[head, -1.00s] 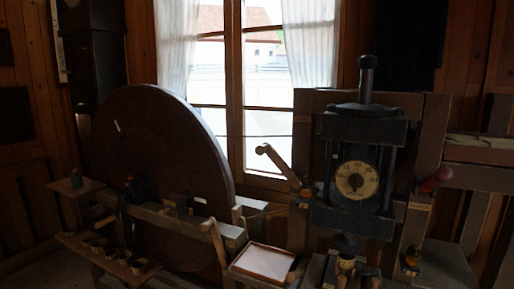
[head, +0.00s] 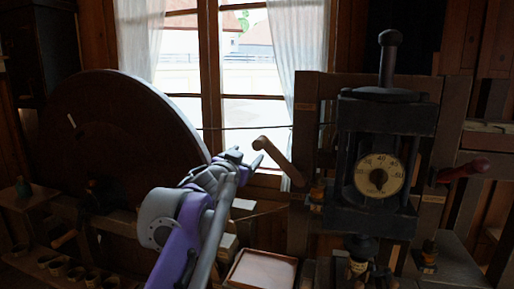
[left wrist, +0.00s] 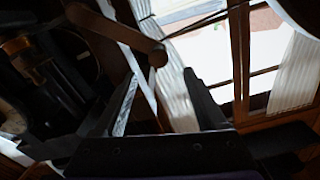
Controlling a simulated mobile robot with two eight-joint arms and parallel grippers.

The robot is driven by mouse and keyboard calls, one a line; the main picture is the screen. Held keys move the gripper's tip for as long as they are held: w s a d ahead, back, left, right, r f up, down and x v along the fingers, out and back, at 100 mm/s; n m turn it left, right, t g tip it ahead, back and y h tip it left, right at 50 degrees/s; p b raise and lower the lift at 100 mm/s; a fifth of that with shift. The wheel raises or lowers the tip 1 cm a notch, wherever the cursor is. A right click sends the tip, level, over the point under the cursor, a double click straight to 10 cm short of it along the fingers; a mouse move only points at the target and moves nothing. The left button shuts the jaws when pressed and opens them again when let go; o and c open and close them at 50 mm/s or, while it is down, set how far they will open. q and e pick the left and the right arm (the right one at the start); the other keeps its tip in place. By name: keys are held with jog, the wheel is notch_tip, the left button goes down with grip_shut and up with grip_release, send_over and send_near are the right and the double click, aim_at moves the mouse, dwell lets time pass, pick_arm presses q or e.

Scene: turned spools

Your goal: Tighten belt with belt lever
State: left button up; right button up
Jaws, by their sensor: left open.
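A wooden lever (head: 278,161) with a rounded knob end slants up to the left from the frame of the machine, just below a thin dark belt (head: 245,128) that runs across the window. My left gripper (head: 247,160) is open and empty, close to the lever's knob end. In the left wrist view the lever (left wrist: 112,33) reaches in from the upper left. Its knob lies beyond and between the tips of my open fingers (left wrist: 163,80); I see no grip on it. My right gripper is not in view.
A big dark wheel (head: 110,135) stands at left. A dark press with a round dial (head: 380,175) stands right of the lever. A red handle (head: 465,170) sticks out farther right. A pale tray (head: 262,270) and several small cups (head: 75,272) are low in front.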

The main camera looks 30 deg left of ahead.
aim_at(256, 146)
pick_arm(q)
jog(key=p+x, duration=0.1)
jog(key=x, duration=0.9)
jog(key=shift+d+p, duration=0.15)
jog(key=shift+p, duration=0.2)
jog(key=shift+s, duration=0.1)
grip_shut()
dwell(0.7)
